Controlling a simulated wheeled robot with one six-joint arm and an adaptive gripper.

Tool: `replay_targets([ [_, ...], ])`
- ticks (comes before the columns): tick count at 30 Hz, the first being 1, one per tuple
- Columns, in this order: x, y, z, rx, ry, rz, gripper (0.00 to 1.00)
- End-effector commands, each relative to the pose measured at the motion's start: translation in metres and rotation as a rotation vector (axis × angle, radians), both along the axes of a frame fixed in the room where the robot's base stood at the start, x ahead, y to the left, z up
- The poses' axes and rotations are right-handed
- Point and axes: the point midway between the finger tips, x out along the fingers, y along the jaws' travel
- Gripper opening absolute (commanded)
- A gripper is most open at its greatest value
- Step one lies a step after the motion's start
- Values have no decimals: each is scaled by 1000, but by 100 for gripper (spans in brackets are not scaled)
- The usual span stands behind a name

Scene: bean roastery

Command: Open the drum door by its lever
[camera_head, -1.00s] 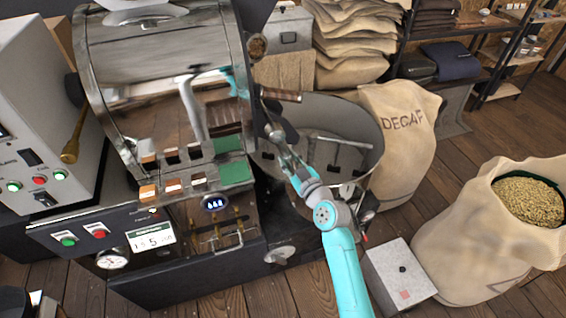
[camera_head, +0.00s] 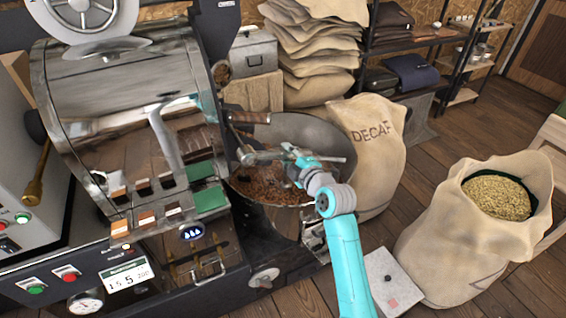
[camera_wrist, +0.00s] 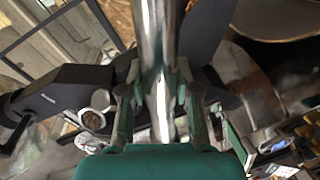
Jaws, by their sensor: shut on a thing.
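The roaster's shiny metal drum body (camera_head: 115,90) fills the left of the head view. A metal lever bar (camera_head: 262,156) sticks out at its right side, above the round cooling tray (camera_head: 340,143). My gripper (camera_head: 287,156) comes from the lower right and is shut on this bar. In the wrist view the shiny bar (camera_wrist: 160,105) runs between the two fingers of my gripper (camera_wrist: 158,85). Brown beans (camera_head: 265,187) lie in the tray below my gripper. The door itself I cannot make out clearly behind the lever and arm.
A wooden handle (camera_head: 249,117) juts out just above the lever. A DECAF sack (camera_head: 378,150) stands right of the tray. An open sack of pale beans (camera_head: 445,235) and a small white box (camera_head: 388,280) stand on the floor, lower right.

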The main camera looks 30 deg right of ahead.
Motion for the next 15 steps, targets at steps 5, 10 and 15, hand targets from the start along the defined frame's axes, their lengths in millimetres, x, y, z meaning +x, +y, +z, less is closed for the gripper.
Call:
replay_targets([
  [5,0,-3,12,-98,1,1,0],
  [10,0,-4,20,-161,0,1,0],
  [15,0,-4,23,-190,0,2,0],
])
